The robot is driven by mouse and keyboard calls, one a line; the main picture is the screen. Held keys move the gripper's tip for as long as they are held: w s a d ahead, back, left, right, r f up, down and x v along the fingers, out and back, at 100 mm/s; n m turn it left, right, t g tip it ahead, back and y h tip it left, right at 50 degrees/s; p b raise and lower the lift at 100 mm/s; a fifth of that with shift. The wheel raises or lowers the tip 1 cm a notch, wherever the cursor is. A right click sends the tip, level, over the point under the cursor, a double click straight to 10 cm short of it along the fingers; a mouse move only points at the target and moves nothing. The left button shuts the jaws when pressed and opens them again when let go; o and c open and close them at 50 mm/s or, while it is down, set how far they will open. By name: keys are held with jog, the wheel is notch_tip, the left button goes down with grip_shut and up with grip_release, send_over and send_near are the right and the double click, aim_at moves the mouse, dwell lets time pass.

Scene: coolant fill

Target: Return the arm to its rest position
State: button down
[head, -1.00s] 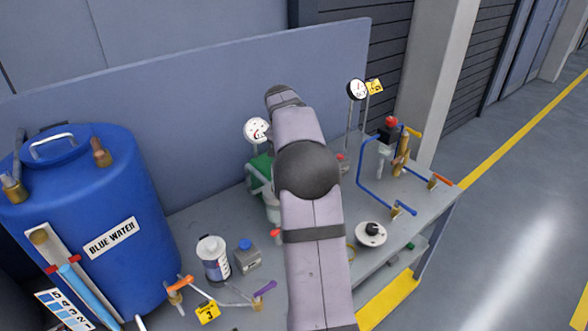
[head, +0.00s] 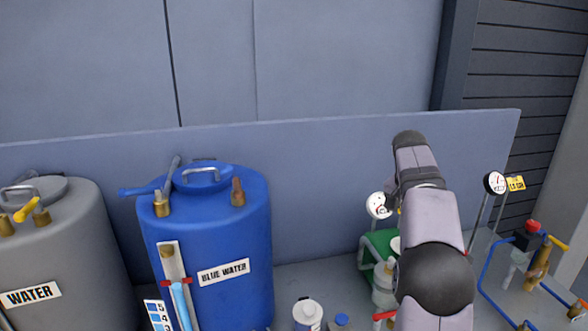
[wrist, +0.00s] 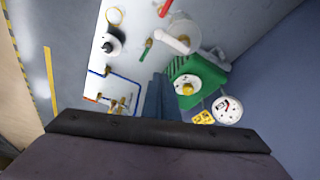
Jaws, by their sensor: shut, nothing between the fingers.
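My arm (head: 432,240) rises over the right part of the bench in the head view, with its bent wrist end (head: 412,155) in front of the blue-grey back panel. My gripper is hidden there. In the wrist view my gripper (wrist: 158,82) shows as narrow blue-grey fingers above the dark wrist edge. It is shut and empty, pointing over the bench, apart from the green unit (wrist: 195,80) beside it.
A blue drum marked BLUE WATER (head: 245,295) and a grey WATER drum (head: 75,235) stand left. Two dial gauges (head: 379,205) (head: 494,183) flank my arm. Blue piping with a red-topped valve (head: 532,226) is right. A white container (head: 307,312) sits in front. The back panel (head: 330,150) runs behind.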

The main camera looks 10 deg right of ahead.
jog(key=s+a+f+n+y, duration=0.1)
jog(key=s+a+f+n, duration=0.3)
jog(key=a, duration=0.5)
jog(key=s+a+f+n+y, duration=0.1)
jog(key=s+a+f+n, duration=0.15)
jog(key=a+f, duration=0.4)
jog(key=s+a+f+n+y, duration=0.1)
jog(key=s+a+f+n, duration=0.2)
jog(key=s+a+f, duration=0.2)
jog(key=s+a+f+n+g, duration=0.1)
jog(key=s+a+f+n, duration=0.3)
jog(key=s+a, duration=0.5)
jog(key=s+f, duration=0.1)
jog(key=s, duration=0.3)
jog(key=shift+s+y, duration=0.4)
jog(key=shift+r, duration=0.1)
dwell(0.5)
